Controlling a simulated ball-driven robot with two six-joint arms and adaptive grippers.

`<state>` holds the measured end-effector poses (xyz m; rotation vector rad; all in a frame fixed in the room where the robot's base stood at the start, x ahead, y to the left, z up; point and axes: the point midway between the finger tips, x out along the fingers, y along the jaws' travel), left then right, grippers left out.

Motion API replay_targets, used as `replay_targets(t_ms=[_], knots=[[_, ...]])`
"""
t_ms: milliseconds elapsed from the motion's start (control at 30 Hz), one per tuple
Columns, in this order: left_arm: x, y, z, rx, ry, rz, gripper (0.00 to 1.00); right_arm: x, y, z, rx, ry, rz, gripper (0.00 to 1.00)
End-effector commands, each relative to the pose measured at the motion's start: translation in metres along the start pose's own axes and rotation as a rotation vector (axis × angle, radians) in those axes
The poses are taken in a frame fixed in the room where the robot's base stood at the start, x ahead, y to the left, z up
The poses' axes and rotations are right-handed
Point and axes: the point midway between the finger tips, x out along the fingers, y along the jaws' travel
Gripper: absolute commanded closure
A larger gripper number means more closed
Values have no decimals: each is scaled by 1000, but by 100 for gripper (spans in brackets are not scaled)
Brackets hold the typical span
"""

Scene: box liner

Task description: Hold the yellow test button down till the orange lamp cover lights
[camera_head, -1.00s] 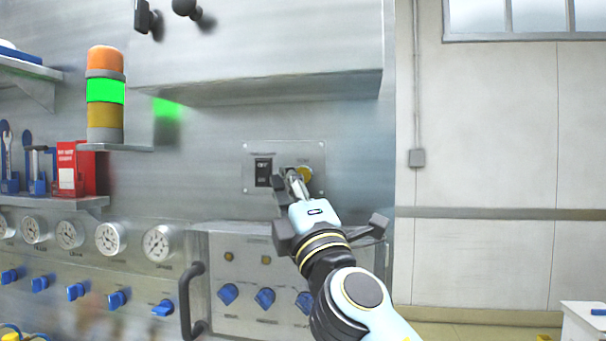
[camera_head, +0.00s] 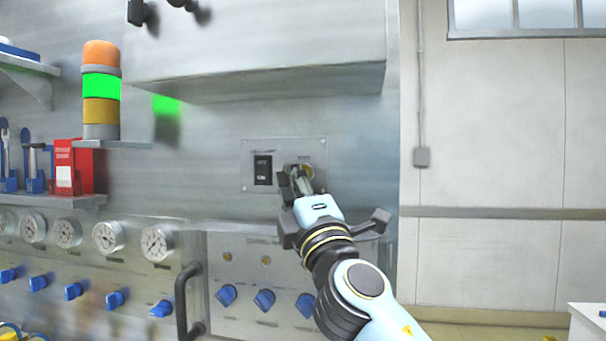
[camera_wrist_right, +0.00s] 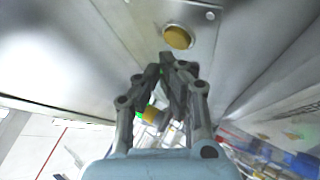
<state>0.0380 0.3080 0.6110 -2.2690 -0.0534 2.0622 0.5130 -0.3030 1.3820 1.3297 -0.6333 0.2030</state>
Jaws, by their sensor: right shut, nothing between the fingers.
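The yellow test button (camera_wrist_right: 178,37) sits on a small metal plate in the right wrist view, just beyond my right fingertips. In the head view the button (camera_head: 307,170) is partly hidden behind my right gripper (camera_head: 296,172). My right gripper also shows in the right wrist view (camera_wrist_right: 166,62); its fingers are together and empty. The tips look close to the button, and I cannot tell whether they touch it. The orange lamp cover (camera_head: 101,56) tops the signal tower at the upper left and looks unlit. My left gripper is not in view.
The green section (camera_head: 101,87) of the tower glows. A black switch (camera_head: 263,170) is left of the button on the same plate (camera_head: 250,150). A cabinet (camera_head: 255,75) overhangs above. Blue knobs (camera_head: 265,299) and a dark handle (camera_head: 187,300) lie below.

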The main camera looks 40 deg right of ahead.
Motion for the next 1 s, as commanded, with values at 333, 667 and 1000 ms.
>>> replay_targets(t_ms=[333, 667, 1000], knots=[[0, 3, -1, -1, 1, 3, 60, 0, 0, 0, 0, 0, 0, 100], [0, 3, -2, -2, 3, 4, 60, 0, 0, 0, 0, 0, 0, 100], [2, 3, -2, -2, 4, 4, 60, 6, -4, 4, 1, 0, 0, 100]])
